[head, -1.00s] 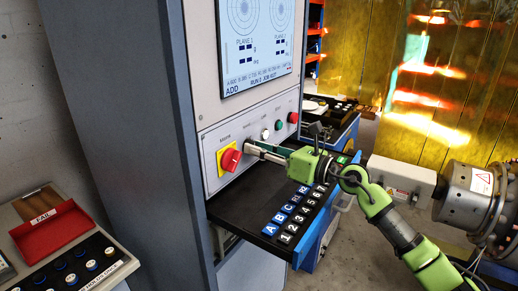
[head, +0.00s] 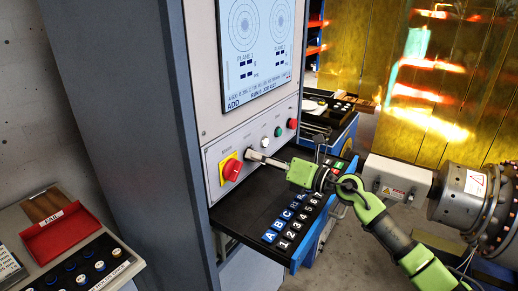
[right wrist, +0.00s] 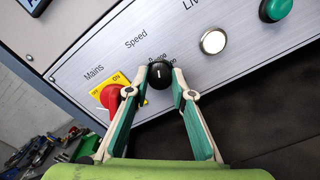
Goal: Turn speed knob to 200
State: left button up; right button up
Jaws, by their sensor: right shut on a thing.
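The speed knob (right wrist: 160,76) is a round black knob with a short white mark on its face, under the label "Speed" on the panel in the right wrist view. My right gripper (right wrist: 160,82) has a finger on either side of it and is shut on it. Printing around the knob is partly covered, and I cannot read its setting. In the head view my right gripper (head: 251,155) reaches the panel just right of the red mains switch, and the knob is mostly hidden by the fingertips. My left gripper is not in view.
The red mains switch (right wrist: 113,98) on its yellow plate sits close beside the left finger. A white lit button (right wrist: 213,41) and a green button (right wrist: 275,9) are to the right. A keyboard drawer (head: 236,218) juts out below my right arm. The display (head: 258,50) is above.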

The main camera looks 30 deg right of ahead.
jog(key=shift+m+p, duration=1.2)
jog(key=shift+m, duration=0.1)
jog(key=o, duration=1.1)
jog(key=v, duration=1.2)
